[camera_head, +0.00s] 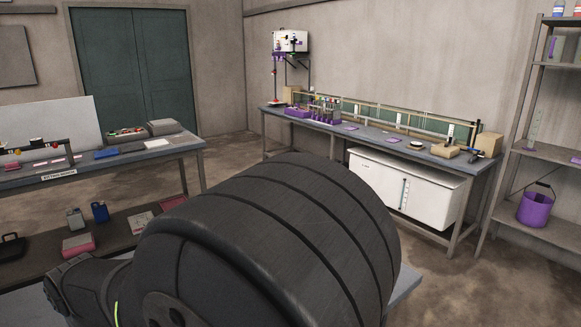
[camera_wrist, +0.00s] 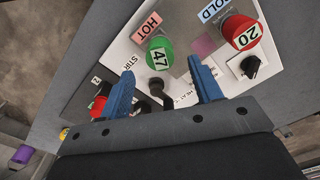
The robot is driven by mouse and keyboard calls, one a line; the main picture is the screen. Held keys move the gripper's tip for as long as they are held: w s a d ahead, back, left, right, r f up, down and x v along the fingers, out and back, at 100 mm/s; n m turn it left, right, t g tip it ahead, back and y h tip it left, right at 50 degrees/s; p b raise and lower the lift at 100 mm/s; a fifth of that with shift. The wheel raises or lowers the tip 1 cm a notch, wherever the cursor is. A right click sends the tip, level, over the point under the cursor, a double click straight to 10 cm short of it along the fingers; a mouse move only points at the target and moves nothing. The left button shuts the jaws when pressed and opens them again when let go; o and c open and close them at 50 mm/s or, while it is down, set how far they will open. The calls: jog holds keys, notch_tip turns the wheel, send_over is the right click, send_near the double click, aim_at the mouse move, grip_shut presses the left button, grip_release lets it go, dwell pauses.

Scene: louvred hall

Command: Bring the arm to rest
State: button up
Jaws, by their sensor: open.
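In the wrist view my gripper (camera_wrist: 160,67) has its two blue fingers spread apart, with nothing held between them. It is above a white panel (camera_wrist: 133,37) on a grey surface. A green knob marked 47 (camera_wrist: 159,51) shows just beyond and between the fingertips. A red knob marked 20 (camera_wrist: 241,32) is to the upper right. A small black lever (camera_wrist: 157,91) shows between the fingers; whether a finger touches anything cannot be told. In the head view a large dark part of my arm fills the lower middle, and the gripper is hidden.
A black knob (camera_wrist: 250,66) sits by the red one. A red button (camera_wrist: 98,105) is beside the left finger. In the head view a long bench (camera_head: 365,141) with a white tank (camera_head: 375,179) stands at the back right, a laden table (camera_head: 177,150) at left, shelves (camera_head: 548,153) at far right.

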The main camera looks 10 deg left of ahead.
notch_tip(320, 180, down, 2)
jog(key=shift+f, duration=0.1)
notch_tip(320, 180, up, 18)
notch_tip(320, 180, down, 22)
jog(key=shift+r, duration=1)
jog(key=shift+o, duration=0.2)
dwell(0.5)
